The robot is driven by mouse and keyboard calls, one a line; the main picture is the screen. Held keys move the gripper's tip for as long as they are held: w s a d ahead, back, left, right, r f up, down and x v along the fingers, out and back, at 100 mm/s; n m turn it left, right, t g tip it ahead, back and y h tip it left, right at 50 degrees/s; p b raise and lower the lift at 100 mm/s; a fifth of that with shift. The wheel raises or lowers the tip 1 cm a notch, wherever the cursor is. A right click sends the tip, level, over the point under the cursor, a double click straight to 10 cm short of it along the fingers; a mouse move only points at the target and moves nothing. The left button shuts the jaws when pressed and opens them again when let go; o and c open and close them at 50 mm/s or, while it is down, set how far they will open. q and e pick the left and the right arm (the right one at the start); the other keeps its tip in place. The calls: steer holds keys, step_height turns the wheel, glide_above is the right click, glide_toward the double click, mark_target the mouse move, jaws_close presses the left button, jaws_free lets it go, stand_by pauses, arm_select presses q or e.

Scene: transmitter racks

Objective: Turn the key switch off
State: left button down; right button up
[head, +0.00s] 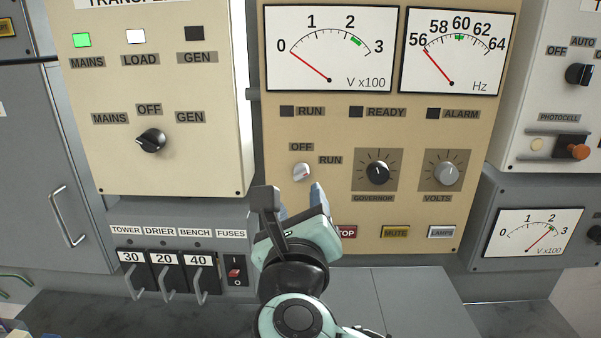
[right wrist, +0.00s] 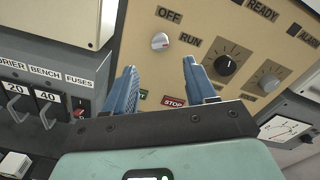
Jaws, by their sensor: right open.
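The key switch (head: 301,172) is a small round silver knob on the beige generator panel (head: 350,215), with the OFF label above it and RUN to its upper right. Its exact pointing is too small to tell. It also shows in the right wrist view (right wrist: 160,41), beyond my fingertips. My right gripper (head: 292,196) is open and empty just below the key switch, with its blue-padded fingers (right wrist: 160,70) apart and not touching the knob. My left gripper is not in view.
The GOVERNOR knob (head: 377,173) and VOLTS knob (head: 447,174) are right of the key switch. A red STOP button (head: 346,231) sits close by my gripper. The MAINS/OFF/GEN selector (head: 150,141) and fuse handles (head: 165,275) are to the left. A grey ledge (head: 400,300) lies below.

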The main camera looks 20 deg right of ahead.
mark_target(300, 176)
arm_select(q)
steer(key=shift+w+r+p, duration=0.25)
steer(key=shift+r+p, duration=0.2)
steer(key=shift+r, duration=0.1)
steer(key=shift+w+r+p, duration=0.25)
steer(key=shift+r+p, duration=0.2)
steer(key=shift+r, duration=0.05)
arm_select(e)
steer(key=x, duration=1)
steer(key=shift+w+f, duration=0.1)
steer(key=shift+w, duration=0.05)
steer(key=shift+c, duration=0.3)
steer(key=c, duration=1)
